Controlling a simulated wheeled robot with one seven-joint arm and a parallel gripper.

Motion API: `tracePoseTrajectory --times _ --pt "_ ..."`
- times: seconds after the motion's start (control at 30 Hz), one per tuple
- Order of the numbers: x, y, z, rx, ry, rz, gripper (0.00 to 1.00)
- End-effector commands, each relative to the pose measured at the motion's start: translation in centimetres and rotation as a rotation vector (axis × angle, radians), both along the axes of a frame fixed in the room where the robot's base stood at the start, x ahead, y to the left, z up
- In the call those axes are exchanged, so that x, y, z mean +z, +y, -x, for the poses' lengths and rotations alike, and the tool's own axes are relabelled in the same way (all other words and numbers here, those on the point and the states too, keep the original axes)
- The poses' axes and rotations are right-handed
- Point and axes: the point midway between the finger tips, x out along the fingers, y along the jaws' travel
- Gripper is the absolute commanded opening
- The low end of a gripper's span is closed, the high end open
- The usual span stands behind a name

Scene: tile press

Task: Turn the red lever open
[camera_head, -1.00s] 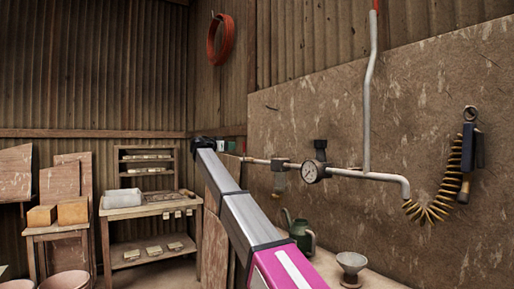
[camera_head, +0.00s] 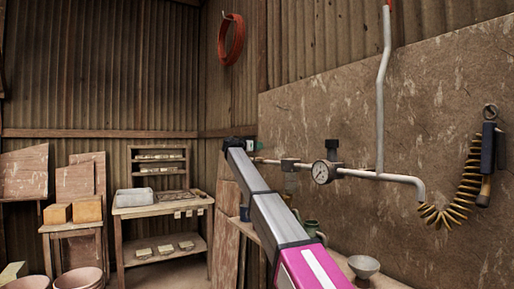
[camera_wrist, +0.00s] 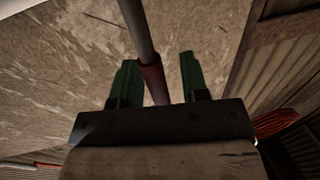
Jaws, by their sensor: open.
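In the wrist view, my gripper (camera_wrist: 156,85) is open, with its two green fingers apart. A dark red sleeve (camera_wrist: 152,82) at the end of a grey rod (camera_wrist: 136,28) appears between them, nearer the left finger. Whether a finger touches it cannot be told. In the head view, a bent grey rod (camera_head: 382,95) rises from the wall pipe, with a red tip (camera_head: 388,5) cut by the top edge. Whether this is the same red part cannot be told. My arm reaches to the back, and its gripper is not clearly visible there.
A round gauge (camera_head: 323,172) and a grey pipe (camera_head: 400,179) run along the wall board. A coiled yellow hose (camera_head: 440,217) hangs at right. A grey bowl (camera_head: 364,266) stands on the bench below. A red hose coil (camera_head: 231,40) hangs at the back.

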Motion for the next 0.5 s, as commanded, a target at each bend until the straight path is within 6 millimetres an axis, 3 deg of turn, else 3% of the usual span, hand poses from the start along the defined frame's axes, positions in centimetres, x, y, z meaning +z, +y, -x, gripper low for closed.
tracePoseTrajectory --times 0.3,0.37,0.43,0.5 --pt "-0.02 -0.34 -0.34 0.000 0.000 0.000 0.41" --pt "-0.01 -0.33 -0.35 0.000 0.000 0.000 0.25" --pt "-0.01 -0.33 -0.35 0.000 0.000 0.000 0.02" --pt "-0.01 -0.33 -0.35 0.000 0.000 0.000 0.00"
